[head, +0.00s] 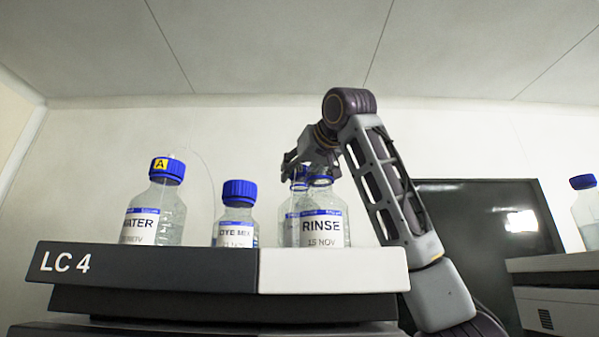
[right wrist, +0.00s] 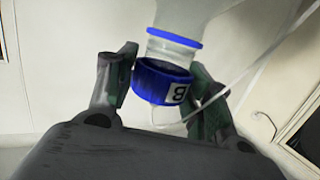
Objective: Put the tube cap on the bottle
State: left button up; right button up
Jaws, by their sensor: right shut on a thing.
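In the right wrist view, my right gripper (right wrist: 160,85) is shut on a blue tube cap (right wrist: 160,82) marked B. A thin pale tube (right wrist: 240,80) runs from the cap. The cap's open side faces a clear bottle neck (right wrist: 172,47) with a blue ring; I cannot tell whether they touch. In the head view, my right gripper (head: 302,163) is just above the RINSE bottle (head: 322,230) and a bottle partly hidden behind it (head: 291,232). RINSE shows a blue neck ring. Which bottle is under the cap is unclear. My left gripper is not in view.
The WATER bottle (head: 158,215), with blue cap A and a tube, and the blue-capped DYE MIX bottle (head: 237,222) stand left on the LC 4 unit (head: 150,268). A dark screen (head: 480,220) and another bottle (head: 586,212) are at the right.

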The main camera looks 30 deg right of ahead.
jog(key=shift+f+b, duration=0.65)
jog(key=shift+f, duration=0.2)
dwell(1.1)
jog(key=o, duration=1)
jog(key=shift+c, duration=0.2)
jog(key=shift+s, duration=0.1)
jog(key=s+r, duration=0.2)
jog(key=s, duration=0.9)
jog(key=shift+s+a, duration=0.3)
jog(key=shift+a, duration=0.05)
jog(key=shift+w+f, duration=0.1)
jog(key=shift+w, duration=0.05)
